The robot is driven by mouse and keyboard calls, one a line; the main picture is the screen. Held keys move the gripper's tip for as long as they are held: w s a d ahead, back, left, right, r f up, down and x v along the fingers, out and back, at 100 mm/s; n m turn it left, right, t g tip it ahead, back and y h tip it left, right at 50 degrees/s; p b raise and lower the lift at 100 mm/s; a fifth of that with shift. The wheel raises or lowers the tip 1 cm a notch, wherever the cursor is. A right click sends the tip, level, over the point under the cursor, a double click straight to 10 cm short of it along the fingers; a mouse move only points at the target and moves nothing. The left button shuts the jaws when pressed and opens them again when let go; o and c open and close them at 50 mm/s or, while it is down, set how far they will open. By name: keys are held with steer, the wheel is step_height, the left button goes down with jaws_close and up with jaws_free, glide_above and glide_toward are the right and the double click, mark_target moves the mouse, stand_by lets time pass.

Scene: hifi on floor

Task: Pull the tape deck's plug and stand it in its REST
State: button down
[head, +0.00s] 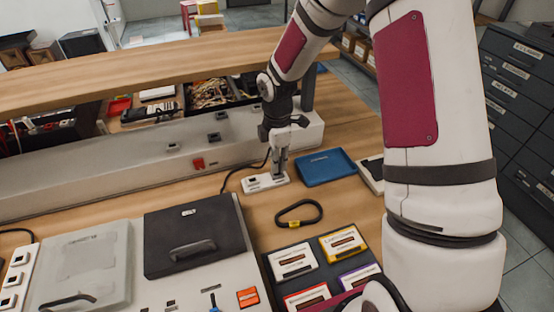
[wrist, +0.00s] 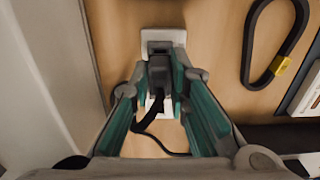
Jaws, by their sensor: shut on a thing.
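My gripper (head: 279,170) points down over the right part of a small white block (head: 262,183) on the wooden bench. In the wrist view my gripper (wrist: 165,88) has its green-sided fingers closed on a black plug (wrist: 159,74). A black cord runs from the plug and curves over the bench toward the long grey rail. The white block (wrist: 163,37) lies under the plug, with a dark slot showing past it. I cannot tell whether the plug is seated in the block or just above it. Which device the cord belongs to is not visible.
The grey rail (head: 120,165) with black sockets and a red piece (head: 198,163) runs behind. A blue tray (head: 325,167) is right of the block. A black loop with yellow tag (head: 298,214) and cassettes (head: 293,261) lie in front. A black-lidded device (head: 193,235) stands front left.

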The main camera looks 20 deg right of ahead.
steer(key=shift+f+b, duration=0.3)
steer(key=shift+f, duration=0.5)
stand_by(0.7)
stand_by(0.3)
steer(key=c, duration=1.4)
jaws_free()
steer(key=shift+c, duration=0.2)
steer(key=shift+r, duration=0.1)
step_height(320, 180, up, 17)
steer(key=p, duration=0.3)
